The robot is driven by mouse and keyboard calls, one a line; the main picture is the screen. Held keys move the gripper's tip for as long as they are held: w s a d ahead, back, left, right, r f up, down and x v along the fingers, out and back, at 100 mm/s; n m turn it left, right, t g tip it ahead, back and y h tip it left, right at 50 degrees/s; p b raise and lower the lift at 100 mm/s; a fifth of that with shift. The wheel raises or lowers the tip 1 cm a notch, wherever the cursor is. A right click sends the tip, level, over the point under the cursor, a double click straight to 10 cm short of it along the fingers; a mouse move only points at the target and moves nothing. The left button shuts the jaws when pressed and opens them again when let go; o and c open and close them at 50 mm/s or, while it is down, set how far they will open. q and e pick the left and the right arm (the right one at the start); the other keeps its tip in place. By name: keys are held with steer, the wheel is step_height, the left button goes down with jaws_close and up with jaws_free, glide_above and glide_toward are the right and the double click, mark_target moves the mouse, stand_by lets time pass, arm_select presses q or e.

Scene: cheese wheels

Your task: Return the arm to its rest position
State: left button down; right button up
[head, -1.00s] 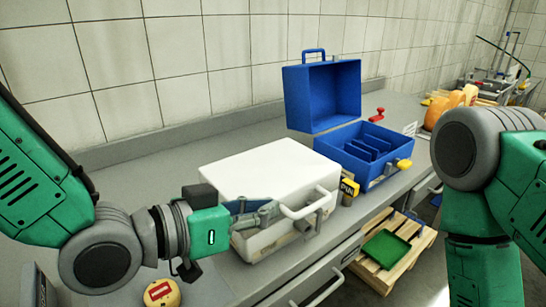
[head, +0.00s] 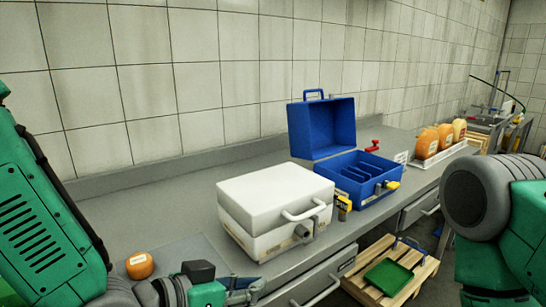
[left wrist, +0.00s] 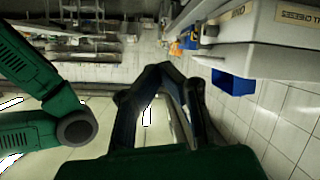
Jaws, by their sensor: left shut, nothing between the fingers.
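My left gripper (head: 243,289) is low at the bottom of the head view, in front of and below the white case (head: 275,198). It is apart from the case and holds nothing. In the left wrist view its two dark fingers (left wrist: 162,72) come together at the tips with nothing between them. The white case is closed on the counter, with its handle at the front; it also shows in the left wrist view (left wrist: 262,28). My right arm shows at the right edge of the head view, but its gripper is out of view.
An open blue case (head: 360,198) stands right of the white one. An orange cheese wheel (head: 139,265) sits at the counter's left. Several cheese wheels (head: 428,143) stand in a white tray at the far right. A green tray (head: 388,278) lies on a wooden pallet (head: 362,264) below.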

arm_select(q)
steer(key=s+a+f+n+g+y, duration=0.2)
steer(key=s+a+f+y, duration=0.15)
steer(key=a+f, duration=0.55)
steer(key=s+a+f+n+g+y, duration=0.1)
steer(key=s+a+f+n+y, duration=0.25)
steer(key=f, duration=0.85)
steer(key=s+a+f+g+y, duration=0.2)
steer(key=s+a+f, duration=0.3)
steer(key=s+a, duration=0.1)
steer(key=s+a+f+n+g+y, duration=0.1)
steer(key=s+a+f+g, duration=0.1)
steer(key=s+a+f, duration=0.3)
steer(key=s+a, duration=0.1)
steer(key=s, duration=0.3)
steer(key=shift+a+f+g+y, duration=0.15)
steer(key=shift+a+g+y, duration=0.2)
steer(key=shift+g+y, duration=0.05)
